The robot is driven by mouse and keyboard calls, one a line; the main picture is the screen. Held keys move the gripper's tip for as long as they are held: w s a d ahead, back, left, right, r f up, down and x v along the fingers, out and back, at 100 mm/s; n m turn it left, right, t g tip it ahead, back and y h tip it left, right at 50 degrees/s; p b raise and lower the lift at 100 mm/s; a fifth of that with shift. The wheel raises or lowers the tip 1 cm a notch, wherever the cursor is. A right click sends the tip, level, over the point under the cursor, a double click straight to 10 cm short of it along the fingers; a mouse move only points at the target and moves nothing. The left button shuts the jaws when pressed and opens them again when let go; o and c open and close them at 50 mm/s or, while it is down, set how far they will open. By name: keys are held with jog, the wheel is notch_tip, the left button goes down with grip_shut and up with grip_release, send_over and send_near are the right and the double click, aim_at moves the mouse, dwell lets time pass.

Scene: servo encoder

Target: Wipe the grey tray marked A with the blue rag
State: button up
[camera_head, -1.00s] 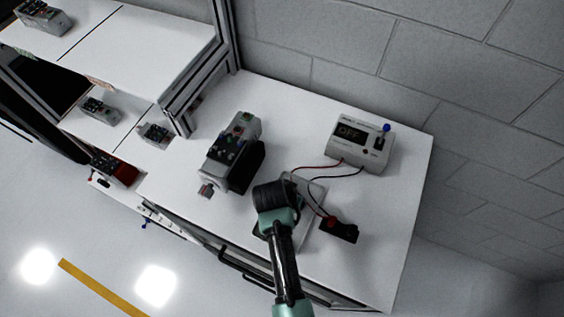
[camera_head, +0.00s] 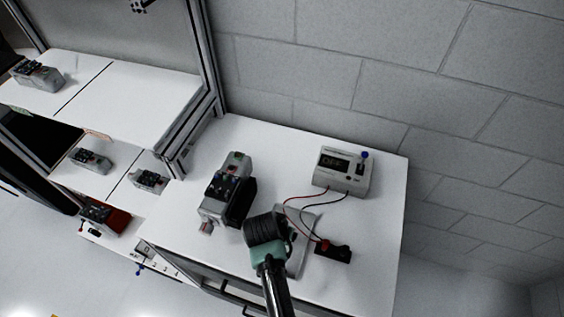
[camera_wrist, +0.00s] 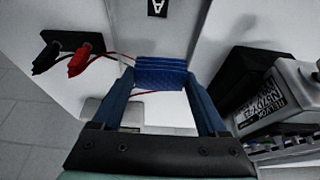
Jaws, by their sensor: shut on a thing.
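The grey tray (camera_head: 298,258) lies flat on the white table, partly hidden behind my arm in the head view. In the wrist view a black label with a white A (camera_wrist: 157,7) shows at the top, on a pale grey surface (camera_wrist: 183,28). The blue rag (camera_wrist: 160,80) is a folded, layered, textured block between the tips of my gripper (camera_wrist: 160,72). My gripper is shut on it. In the head view my wrist is above the tray's left side and hides the fingers and rag. I cannot tell whether the rag touches the tray.
A grey servo unit with a black side (camera_head: 228,192) stands close left of my wrist. A meter reading OFF (camera_head: 343,170) is at the back right. Its red and black leads cross near the tray to a black terminal block (camera_head: 333,252). The table's right end is clear.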

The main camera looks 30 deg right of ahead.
jog(key=shift+r+p, duration=0.6)
jog(key=shift+r, duration=0.45)
